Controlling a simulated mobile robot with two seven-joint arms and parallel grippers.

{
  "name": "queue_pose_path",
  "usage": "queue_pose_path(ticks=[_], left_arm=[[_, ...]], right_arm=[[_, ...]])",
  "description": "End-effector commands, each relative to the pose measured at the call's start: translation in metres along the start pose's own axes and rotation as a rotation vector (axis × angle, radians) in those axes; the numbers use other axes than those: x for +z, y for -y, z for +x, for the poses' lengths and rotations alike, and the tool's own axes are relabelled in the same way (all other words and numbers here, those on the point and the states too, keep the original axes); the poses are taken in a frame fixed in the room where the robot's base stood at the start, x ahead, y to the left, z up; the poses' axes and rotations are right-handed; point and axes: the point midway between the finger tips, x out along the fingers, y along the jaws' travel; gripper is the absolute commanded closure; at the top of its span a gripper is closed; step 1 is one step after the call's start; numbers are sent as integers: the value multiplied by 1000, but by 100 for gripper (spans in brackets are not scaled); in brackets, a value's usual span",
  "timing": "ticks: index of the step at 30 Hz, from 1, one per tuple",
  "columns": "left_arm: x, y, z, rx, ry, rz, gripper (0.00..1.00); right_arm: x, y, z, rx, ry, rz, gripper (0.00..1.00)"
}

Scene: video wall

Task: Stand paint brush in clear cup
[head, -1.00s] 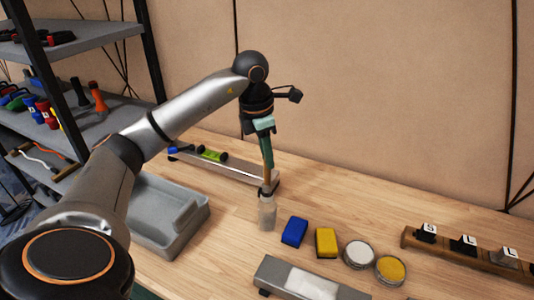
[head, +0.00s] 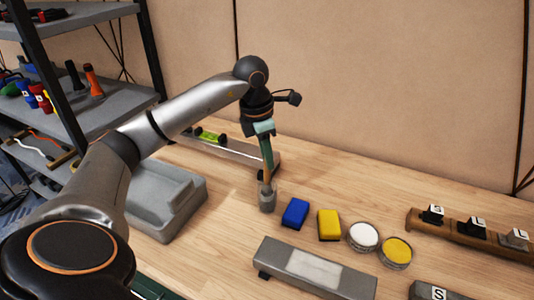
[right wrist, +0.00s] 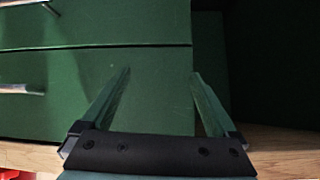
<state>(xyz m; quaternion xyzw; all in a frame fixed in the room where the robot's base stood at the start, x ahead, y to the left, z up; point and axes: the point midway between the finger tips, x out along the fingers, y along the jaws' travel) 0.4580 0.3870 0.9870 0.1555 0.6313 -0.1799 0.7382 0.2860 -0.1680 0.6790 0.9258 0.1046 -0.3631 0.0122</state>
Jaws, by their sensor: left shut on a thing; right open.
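My left gripper (head: 267,162) is shut on the paint brush (head: 266,180), which hangs down nearly upright below the fingers. The brush is small in the picture and partly hidden by the fingers. The clear cup (head: 267,203) stands on the wooden table directly below the gripper. The brush's lower end meets the cup's outline at its mouth; how deep it is inside, I cannot tell. My right gripper (right wrist: 162,75) is open and empty in the right wrist view, in front of green drawer fronts.
A blue block (head: 295,212), a yellow block (head: 329,225) and round white (head: 363,236) and yellow (head: 396,251) containers stand right of the cup. A grey tray (head: 150,222) is at left. A grey bar (head: 265,258) lies in front; a long rail (head: 240,149) lies behind.

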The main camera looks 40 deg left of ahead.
Motion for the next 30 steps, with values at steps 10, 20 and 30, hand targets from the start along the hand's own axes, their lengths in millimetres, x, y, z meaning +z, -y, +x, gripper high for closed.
queue_pose_path(ticks=[10,20,30], left_arm=[[0,0,1,0,0,0,75],[0,0,1,0,0,0,44],[0,0,-11,1,2,0,44]], right_arm=[[0,0,0,-1,-1,0,6],[-1,1,0,-1,-1,0,6],[-1,1,0,-1,-2,0,6]])
